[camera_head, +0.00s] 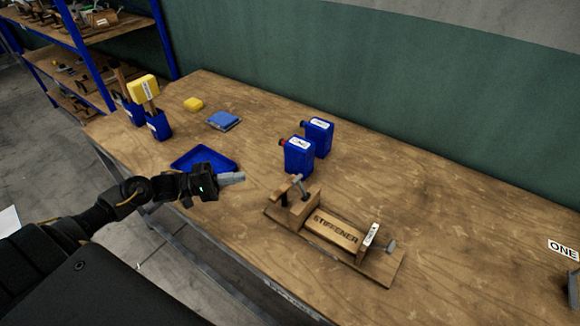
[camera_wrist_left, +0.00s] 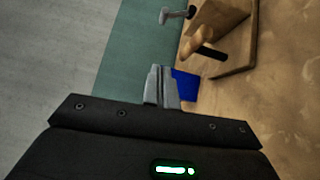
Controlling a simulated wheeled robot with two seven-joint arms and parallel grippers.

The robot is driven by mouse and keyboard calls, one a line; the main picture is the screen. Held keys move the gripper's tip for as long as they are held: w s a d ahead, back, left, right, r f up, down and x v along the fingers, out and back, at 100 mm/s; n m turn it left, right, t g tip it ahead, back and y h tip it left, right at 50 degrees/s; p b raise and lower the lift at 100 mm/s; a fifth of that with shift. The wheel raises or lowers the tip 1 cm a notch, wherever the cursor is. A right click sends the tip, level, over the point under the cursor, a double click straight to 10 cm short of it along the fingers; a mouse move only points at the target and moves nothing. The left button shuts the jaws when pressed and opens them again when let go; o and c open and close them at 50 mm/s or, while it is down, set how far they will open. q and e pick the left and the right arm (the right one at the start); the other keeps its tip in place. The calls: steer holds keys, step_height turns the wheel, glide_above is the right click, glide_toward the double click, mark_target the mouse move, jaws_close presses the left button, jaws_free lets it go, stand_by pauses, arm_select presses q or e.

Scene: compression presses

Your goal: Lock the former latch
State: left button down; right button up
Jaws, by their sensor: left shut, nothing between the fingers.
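A wooden former (camera_head: 332,238) marked "STIFFENER" sits on a board near the front edge of the bench. At its left end is a latch (camera_head: 285,189) with a wooden handle and a grey metal piece. At its right end are a white-labelled plate (camera_head: 370,236) and a grey knob (camera_head: 391,246). In the left wrist view the latch handle (camera_wrist_left: 197,42) shows beyond the fingertips. My left gripper (camera_head: 240,177) is shut and empty, to the left of the latch and apart from it. Its closed fingers show in the left wrist view (camera_wrist_left: 161,72). My right gripper is not in view.
Two blue bottles (camera_head: 298,155) stand just behind the former. A blue tray (camera_head: 231,165) lies behind my left gripper. The right bench is mostly clear.

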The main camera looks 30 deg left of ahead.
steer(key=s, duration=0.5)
arm_select(q)
steer(key=p, duration=0.5)
glide_toward(298, 176)
steer(key=w+d, duration=0.2)
steer(key=w, duration=0.1)
steer(key=w+d, duration=0.1)
steer(key=shift+w+d+f, duration=0.1)
steer(key=shift+w+f, duration=0.05)
steer(key=shift+f, duration=0.15)
steer(key=shift+d+f, duration=0.1)
steer(key=shift+d, duration=0.4)
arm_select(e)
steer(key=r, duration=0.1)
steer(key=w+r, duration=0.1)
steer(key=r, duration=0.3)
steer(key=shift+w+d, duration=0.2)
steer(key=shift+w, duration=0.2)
arm_select(q)
steer(key=shift+w+d, duration=0.1)
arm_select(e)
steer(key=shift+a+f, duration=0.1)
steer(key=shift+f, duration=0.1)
